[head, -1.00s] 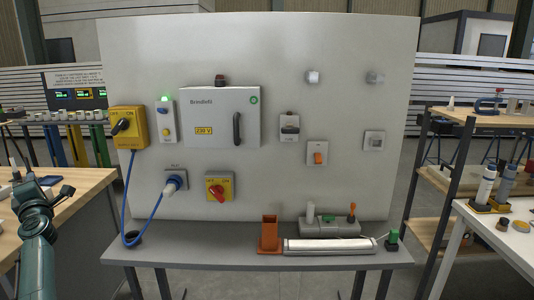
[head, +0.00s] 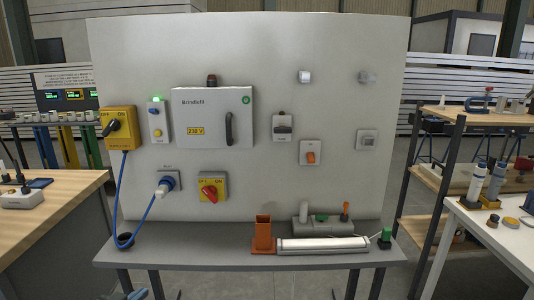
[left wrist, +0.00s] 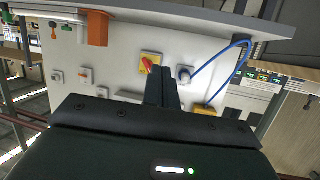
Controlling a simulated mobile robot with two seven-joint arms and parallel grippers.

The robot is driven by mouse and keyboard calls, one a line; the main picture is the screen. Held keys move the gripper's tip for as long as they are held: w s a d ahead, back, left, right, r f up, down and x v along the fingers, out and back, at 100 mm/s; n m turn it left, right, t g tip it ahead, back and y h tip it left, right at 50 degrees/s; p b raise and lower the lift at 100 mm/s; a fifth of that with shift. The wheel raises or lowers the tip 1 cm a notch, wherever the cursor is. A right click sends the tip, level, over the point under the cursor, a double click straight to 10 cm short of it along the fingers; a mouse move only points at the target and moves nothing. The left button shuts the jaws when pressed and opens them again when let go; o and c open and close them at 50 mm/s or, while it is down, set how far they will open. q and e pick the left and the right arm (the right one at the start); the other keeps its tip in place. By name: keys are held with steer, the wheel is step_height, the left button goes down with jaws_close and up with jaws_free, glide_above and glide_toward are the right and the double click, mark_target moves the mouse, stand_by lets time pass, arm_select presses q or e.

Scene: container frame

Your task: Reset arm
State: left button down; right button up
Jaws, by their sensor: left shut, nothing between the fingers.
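My left gripper (left wrist: 163,72) shows in the left wrist view with its two dark fingers together and nothing between them. It points toward the upright grey panel, which looks upside down there. In the head view only a small bluish piece of my left arm shows at the bottom left edge, below the bench. My right gripper is in neither view.
The panel (head: 330,190) carries a Brindlefit box (head: 205,105), several switches and a blue plug (head: 166,186) with its cable. A grey bench (head: 215,262) below holds an orange holder (head: 263,235) and white bar (head: 322,246). Wooden table (head: 60,215) at left.

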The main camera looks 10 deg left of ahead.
arm_select(q)
steer(key=s+d+f+m+g+h, duration=0.1)
steer(key=s+d+f+m+g, duration=0.25)
steer(key=s+d+f, duration=0.5)
steer(key=s+d+f+m+g+h, duration=0.2)
steer(key=s+d+f+m, duration=0.25)
steer(key=s+d, duration=0.6)
steer(key=d+n, duration=0.5)
steer(key=d, duration=0.3)
steer(key=shift+s+d+r+t, duration=0.15)
steer(key=shift+d+r+t, duration=0.05)
steer(key=shift+r+t, duration=0.25)
